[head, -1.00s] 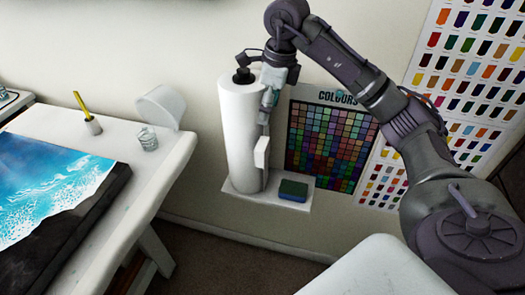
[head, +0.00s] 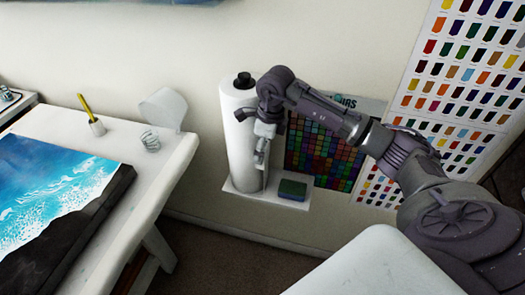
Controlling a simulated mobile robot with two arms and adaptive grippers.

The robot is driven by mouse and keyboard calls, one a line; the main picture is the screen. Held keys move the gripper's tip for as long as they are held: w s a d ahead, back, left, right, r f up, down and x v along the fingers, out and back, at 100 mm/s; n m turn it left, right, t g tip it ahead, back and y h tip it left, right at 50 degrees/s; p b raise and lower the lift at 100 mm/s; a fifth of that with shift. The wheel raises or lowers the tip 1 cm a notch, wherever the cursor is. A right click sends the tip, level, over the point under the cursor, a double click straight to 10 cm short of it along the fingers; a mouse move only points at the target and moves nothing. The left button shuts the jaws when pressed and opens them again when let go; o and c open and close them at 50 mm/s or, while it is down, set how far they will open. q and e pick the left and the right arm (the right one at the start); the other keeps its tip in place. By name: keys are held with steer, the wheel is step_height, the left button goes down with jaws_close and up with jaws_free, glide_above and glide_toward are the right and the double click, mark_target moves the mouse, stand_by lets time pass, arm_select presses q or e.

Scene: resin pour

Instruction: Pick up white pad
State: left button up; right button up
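My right gripper (head: 261,152) points down in front of the white roll (head: 238,135), above the small white shelf (head: 295,204). Its fingers are small and blend with the white behind them, so I cannot tell whether they are open or shut. The small white pad showed beside the roll a second ago. It does not show clearly now; the gripper covers that spot. I cannot tell whether the fingers touch it. My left gripper is not in view.
A green and blue sponge (head: 292,190) lies on the shelf, right of the gripper. A white table (head: 165,150) at the left bears a blue wave painting (head: 55,185), a cup with a yellow pencil (head: 97,127) and a clear glass (head: 149,140). Colour charts (head: 466,80) hang on the wall.

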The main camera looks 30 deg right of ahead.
steer(key=c, duration=0.4)
steer(key=shift+c, duration=0.2)
steer(key=shift+r+b, duration=0.35)
steer(key=shift+r, duration=0.2)
step_height(320, 180, up, 2)
steer(key=shift+r+b, duration=0.25)
steer(key=shift+b, duration=0.3)
steer(key=s+a+r+b, duration=0.1)
steer(key=s+r, duration=0.3)
steer(key=s, duration=0.3)
steer(key=s+a+r, duration=0.2)
steer(key=s+r, duration=0.3)
steer(key=s, duration=0.3)
steer(key=shift+s+b, duration=0.25)
steer(key=shift+b, duration=0.15)
